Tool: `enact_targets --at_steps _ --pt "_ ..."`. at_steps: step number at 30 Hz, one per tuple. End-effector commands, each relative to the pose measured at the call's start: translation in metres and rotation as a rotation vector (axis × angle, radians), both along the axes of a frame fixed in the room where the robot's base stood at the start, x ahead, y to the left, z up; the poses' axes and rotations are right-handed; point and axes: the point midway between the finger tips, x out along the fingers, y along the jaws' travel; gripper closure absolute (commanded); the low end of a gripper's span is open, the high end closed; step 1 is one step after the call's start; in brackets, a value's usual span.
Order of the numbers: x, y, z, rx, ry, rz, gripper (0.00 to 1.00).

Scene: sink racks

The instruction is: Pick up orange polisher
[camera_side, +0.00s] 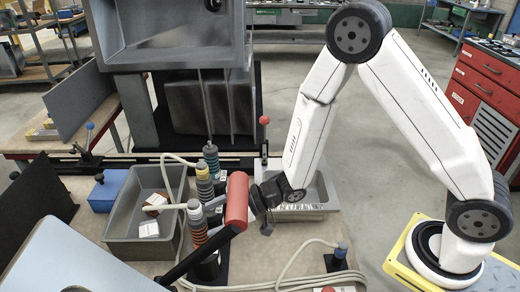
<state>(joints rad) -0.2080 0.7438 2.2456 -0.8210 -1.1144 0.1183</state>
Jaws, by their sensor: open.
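The orange polisher is most likely the upright tool with orange-brown bands (198,226), standing in a dark holder on the bench beside the grey bin. Behind it stand a similar tool with a yellow band (204,185) and one with teal and dark bands (211,160). My gripper (225,205) is to the right of the orange-banded tool, pointing left, with its jaws open and empty. A red cylinder (237,200) on a black bar stands in front of the gripper and hides part of it. The gap between the fingertips is hard to see.
A grey bin (117,229) with white-labelled items stands left of the tools. A shallow grey tray (318,192) lies behind my gripper. A metal sink (170,35) on its rack rises at the back. Hoses loop across the bench front.

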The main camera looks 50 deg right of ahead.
Motion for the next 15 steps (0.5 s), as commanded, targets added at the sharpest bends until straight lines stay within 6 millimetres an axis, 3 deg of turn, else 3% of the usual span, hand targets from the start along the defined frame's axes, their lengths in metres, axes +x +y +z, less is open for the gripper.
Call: enact_targets --at_steps 15 --pt "0.025 0.035 -0.019 -0.001 -0.001 0.0 0.0"
